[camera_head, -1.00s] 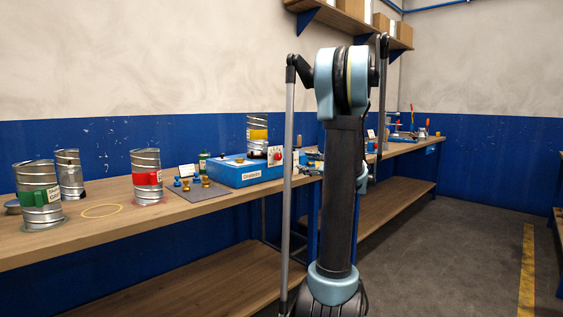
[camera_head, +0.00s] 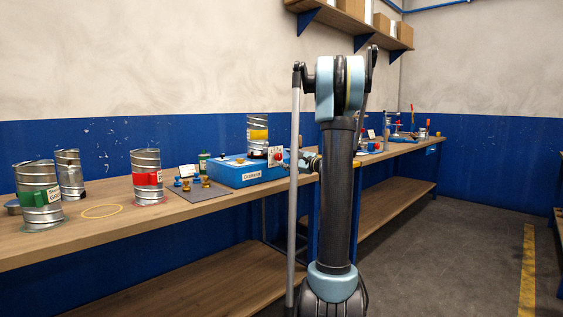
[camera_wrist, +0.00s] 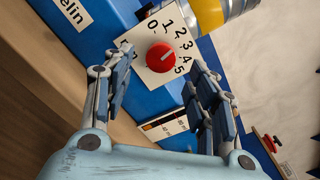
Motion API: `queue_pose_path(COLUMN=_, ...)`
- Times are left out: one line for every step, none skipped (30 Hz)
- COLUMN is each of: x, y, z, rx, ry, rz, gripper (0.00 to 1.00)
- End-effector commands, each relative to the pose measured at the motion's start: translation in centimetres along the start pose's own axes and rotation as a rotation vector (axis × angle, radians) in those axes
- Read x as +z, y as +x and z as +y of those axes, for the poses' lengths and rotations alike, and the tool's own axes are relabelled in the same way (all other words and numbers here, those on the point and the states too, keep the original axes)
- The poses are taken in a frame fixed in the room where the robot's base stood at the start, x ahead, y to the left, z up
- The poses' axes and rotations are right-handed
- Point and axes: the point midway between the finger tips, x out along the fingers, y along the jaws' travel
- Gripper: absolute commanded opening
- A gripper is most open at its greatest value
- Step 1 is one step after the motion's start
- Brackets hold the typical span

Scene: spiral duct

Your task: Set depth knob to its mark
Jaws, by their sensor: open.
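The red knob (camera_wrist: 161,57) sits on a white dial plate (camera_wrist: 158,82) numbered 0 to 5; a short pale line on it points right, roughly towards 3 or 4. I cannot tell which dial number is marked as target. In the head view the knob (camera_head: 278,157) shows small on the blue box's right end. My gripper (camera_wrist: 163,64) is open, with one finger on each side of the knob in the wrist view; contact cannot be told. In the head view my gripper (camera_head: 310,161) is beside the knob, partly hidden by my arm.
A small label (camera_wrist: 165,125) lies below the dial in the wrist view. Metal cans and small knobs stand to the left.

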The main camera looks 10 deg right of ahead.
Motion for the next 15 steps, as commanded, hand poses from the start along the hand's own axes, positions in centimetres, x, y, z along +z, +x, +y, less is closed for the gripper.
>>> queue_pose_path(x=0.0, y=1.0, z=0.0, rx=0.001, ry=0.0, rz=-0.001, gripper=0.53)
queue_pose_path(x=0.0, y=1.5, z=0.0, rx=0.002, ry=0.0, rz=-0.002, gripper=0.53)
queue_pose_path(x=0.0, y=2.0, z=0.0, rx=0.002, ry=0.0, rz=-0.002, gripper=0.53)
queue_pose_path(x=0.0, y=2.5, z=0.0, rx=0.001, ry=0.0, rz=-0.001, gripper=0.53)
queue_pose_path(x=0.0, y=2.9, z=0.0, rx=0.001, ry=0.0, rz=-0.001, gripper=0.53)
queue_pose_path(x=0.0, y=3.4, z=0.0, rx=0.001, ry=0.0, rz=-0.001, gripper=0.53)
queue_pose_path(x=0.0, y=3.7, z=0.0, rx=0.001, ry=0.0, rz=-0.001, gripper=0.53)
queue_pose_path(x=0.0, y=4.0, z=0.0, rx=0.001, ry=0.0, rz=-0.001, gripper=0.53)
queue_pose_path(x=0.0, y=4.3, z=0.0, rx=0.001, ry=0.0, rz=-0.001, gripper=0.53)
queue_pose_path(x=0.0, y=4.5, z=0.0, rx=0.0, ry=0.0, rz=0.0, gripper=0.53)
queue_pose_path(x=0.0, y=4.7, z=0.0, rx=0.0, ry=0.0, rz=0.0, gripper=0.53)
queue_pose_path(x=0.0, y=4.9, z=0.0, rx=0.0, ry=0.0, rz=0.0, gripper=0.53)
queue_pose_path(x=0.0, y=5.0, z=0.0, rx=0.0, ry=0.0, rz=0.0, gripper=0.53)
queue_pose_path(x=0.0, y=5.1, z=0.0, rx=0.0, ry=0.0, rz=0.0, gripper=0.53)
queue_pose_path(x=0.0, y=5.2, z=0.0, rx=0.0, ry=0.0, rz=0.0, gripper=0.53)
